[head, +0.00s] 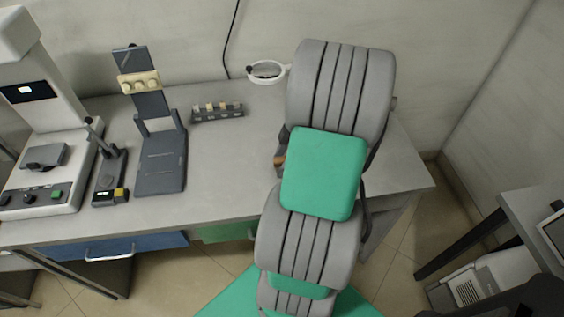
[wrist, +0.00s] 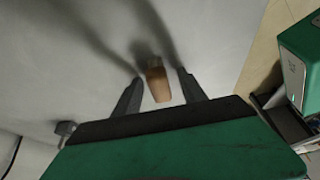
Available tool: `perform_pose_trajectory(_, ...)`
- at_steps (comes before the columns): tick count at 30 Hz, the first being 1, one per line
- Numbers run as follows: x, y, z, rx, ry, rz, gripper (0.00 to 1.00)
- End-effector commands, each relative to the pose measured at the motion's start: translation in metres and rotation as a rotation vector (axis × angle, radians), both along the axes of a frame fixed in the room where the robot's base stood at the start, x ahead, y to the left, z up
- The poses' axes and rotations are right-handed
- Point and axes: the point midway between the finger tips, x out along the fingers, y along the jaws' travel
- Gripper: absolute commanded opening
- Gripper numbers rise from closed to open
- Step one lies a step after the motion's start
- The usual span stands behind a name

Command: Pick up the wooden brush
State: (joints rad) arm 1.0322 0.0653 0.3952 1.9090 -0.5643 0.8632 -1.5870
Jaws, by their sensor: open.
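The wooden brush (wrist: 158,82) shows in the wrist view as a short brown piece, lying between the two fingers of my gripper (wrist: 162,84). The fingers are open, with a gap on each side of the brush. I cannot tell how far the fingertips are above the table. In the head view, a small brown part of the brush (head: 280,160) shows at the left edge of my arm. My arm hides the rest of the brush and most of my gripper there.
The table's right edge is close to my arm.

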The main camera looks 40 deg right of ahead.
Motion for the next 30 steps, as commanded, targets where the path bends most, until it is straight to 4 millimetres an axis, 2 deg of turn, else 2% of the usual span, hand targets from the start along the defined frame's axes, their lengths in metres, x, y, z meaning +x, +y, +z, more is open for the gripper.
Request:
perform_pose_trajectory(3, -0.0001, -0.0003, 0.0003, -0.001, -0.001, 0.000, 0.48)
perform_pose_trajectory(21, -0.0001, -0.0004, 0.0007, -0.001, 0.000, -0.001, 0.00)
perform_pose_trajectory(30, 0.0000, -0.0005, 0.0009, -0.001, 0.000, -0.001, 0.00)
